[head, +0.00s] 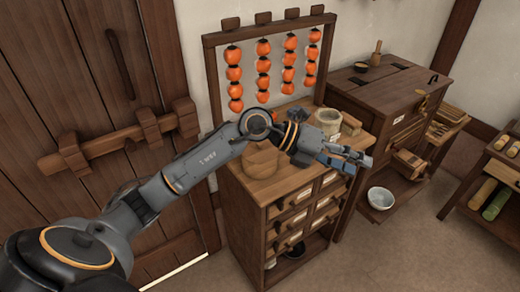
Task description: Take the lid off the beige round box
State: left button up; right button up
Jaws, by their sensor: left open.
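A tan, rounded wooden container (262,161) stands on the top of a small drawer cabinet (285,187). It looks like the beige round box, but my left arm hides part of it, and I cannot make out its lid clearly. My left gripper (352,160) is open and empty. It reaches past the container to the right, over the cabinet's front right edge. A pale, round pot (328,121) stands behind the gripper on the same top. My right gripper is not in view.
A wooden frame with strings of orange fruit (263,70) rises at the cabinet's back. A larger wooden chest (385,92) stands to the right, with a white bowl (380,198) low beside it. A barred wooden door (105,90) is at left. Floor is clear in front.

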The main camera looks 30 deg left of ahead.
pick_arm(q)
jog(key=w+a+f+y, duration=0.2)
jog(key=a+y, duration=0.5)
jog(key=a, duration=0.4)
jog(key=n+g+y, duration=0.1)
jog(key=n+y, duration=0.2)
jog(key=y, duration=0.4)
send_near(260, 148)
jog(key=shift+w+a+f+p, duration=0.25)
jog(key=shift+w+f+p, duration=0.25)
jog(key=shift+p, duration=0.1)
jog(key=shift+w+a+f+p, duration=0.2)
jog(key=shift+w+f+p, duration=0.2)
jog(key=shift+p, duration=0.2)
jog(key=p+x, duration=0.2)
jog(key=x, duration=0.2)
jog(key=shift+w+a+f+p, duration=0.1)
jog(key=shift+w+f+p, duration=0.15)
jog(key=shift+f+p, duration=0.1)
jog(key=shift+w+f, duration=0.15)
jog(key=shift+f, duration=0.05)
grip_shut()
